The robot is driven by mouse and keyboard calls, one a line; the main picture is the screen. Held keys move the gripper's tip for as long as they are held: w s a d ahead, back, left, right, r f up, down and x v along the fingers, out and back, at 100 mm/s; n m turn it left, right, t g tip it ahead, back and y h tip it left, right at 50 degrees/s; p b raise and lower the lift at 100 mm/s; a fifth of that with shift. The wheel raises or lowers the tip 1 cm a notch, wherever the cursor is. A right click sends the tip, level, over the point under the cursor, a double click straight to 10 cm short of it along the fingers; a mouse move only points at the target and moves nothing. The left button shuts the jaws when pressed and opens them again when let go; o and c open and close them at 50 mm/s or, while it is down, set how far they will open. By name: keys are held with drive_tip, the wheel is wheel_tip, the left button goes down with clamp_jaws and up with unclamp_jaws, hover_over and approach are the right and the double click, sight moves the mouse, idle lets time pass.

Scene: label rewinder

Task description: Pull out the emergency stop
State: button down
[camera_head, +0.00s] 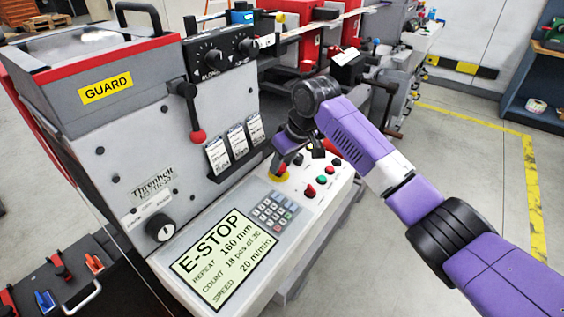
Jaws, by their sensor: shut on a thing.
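My purple arm reaches in from the right, and my gripper (281,162) points down at the sloped control panel. It is shut on the emergency stop, whose yellow base (279,176) shows just below the fingertips. The button's head is mostly hidden by my gripper. The display (222,258) on the panel reads E-STOP, with lines for repeat, count and speed.
A keypad (273,210) and several small red, green and black buttons (321,179) sit close to my gripper. A red-knobbed lever (197,136) and hanging tags (234,147) stand behind it. The floor (455,160) at the right is clear.

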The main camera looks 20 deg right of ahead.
idle(0.3)
drive_tip(key=shift+s+r+p, duration=0.1)
drive_tip(key=shift+r+p, duration=0.6)
drive_tip(key=shift+p, duration=0.25)
drive_tip(key=c, duration=0.9)
unclamp_jaws()
drive_tip(key=shift+c, duration=0.2)
drive_tip(key=b+v, duration=0.1)
drive_tip(key=v, duration=0.6)
drive_tip(key=shift+r, duration=0.3)
drive_tip(key=shift+s+d, duration=0.1)
drive_tip(key=shift+d, duration=0.05)
